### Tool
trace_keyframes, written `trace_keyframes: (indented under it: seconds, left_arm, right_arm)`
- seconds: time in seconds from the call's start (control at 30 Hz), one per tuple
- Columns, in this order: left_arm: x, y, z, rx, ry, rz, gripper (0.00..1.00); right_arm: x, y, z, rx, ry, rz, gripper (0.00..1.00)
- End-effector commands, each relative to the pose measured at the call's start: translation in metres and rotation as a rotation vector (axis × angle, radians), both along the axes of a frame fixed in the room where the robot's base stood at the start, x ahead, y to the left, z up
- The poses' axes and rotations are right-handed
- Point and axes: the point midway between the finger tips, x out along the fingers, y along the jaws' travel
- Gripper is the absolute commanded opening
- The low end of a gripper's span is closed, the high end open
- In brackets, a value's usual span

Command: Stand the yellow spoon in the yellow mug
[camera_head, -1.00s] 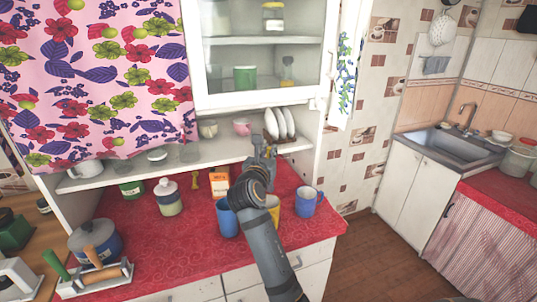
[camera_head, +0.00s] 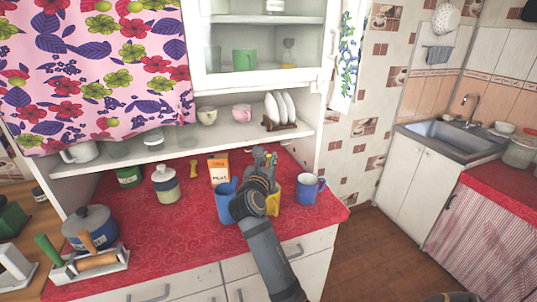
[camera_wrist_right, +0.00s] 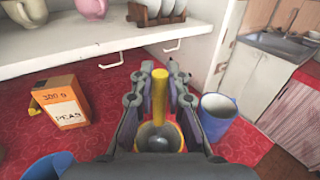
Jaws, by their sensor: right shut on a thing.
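The yellow spoon (camera_wrist_right: 160,92) is held upright between the fingers of my right gripper (camera_head: 264,158), which is shut on it. In the right wrist view, its lower part lines up with the opening of the yellow mug (camera_wrist_right: 157,128). I cannot tell how far its lower end reaches into the mug. The yellow mug (camera_head: 273,202) stands upright on the red counter, partly hidden by my right gripper and wrist. In the right wrist view, the gripper (camera_wrist_right: 158,80) is directly over the mug. My left gripper is not in view.
Blue mugs stand close on both sides, left (camera_head: 226,203) and right (camera_head: 310,190). An orange peas box (camera_head: 218,170) and a small yellow object (camera_head: 194,166) are behind. A plate rack (camera_head: 280,124) sits on the shelf above.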

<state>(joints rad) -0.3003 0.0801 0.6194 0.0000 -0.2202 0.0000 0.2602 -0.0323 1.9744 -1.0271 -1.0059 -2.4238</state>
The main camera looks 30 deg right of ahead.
Motion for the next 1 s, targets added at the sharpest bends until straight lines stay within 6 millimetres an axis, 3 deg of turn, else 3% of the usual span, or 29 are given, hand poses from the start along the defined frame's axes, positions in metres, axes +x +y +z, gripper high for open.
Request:
trace_keyframes:
  seconds: [0.33, 0.37, 0.57, 0.87, 1.0]
  left_arm:
    - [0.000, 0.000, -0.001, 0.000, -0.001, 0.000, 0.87]
    - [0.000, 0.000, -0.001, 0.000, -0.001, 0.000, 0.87]
    - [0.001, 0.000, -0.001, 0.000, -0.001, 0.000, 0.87]
    - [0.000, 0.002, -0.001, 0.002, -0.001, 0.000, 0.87]
    - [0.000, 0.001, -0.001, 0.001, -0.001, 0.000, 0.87]
  right_arm:
    - [0.000, 0.000, -0.005, -0.001, -0.001, 0.000, 0.00]
    - [0.000, 0.000, -0.005, -0.001, -0.001, 0.000, 0.15]
    - [0.000, 0.000, -0.005, -0.001, -0.001, 0.000, 0.40]
    - [0.000, 0.000, -0.003, 0.000, -0.001, 0.000, 0.40]
    - [0.000, 0.000, 0.017, 0.000, -0.006, 0.000, 0.40]
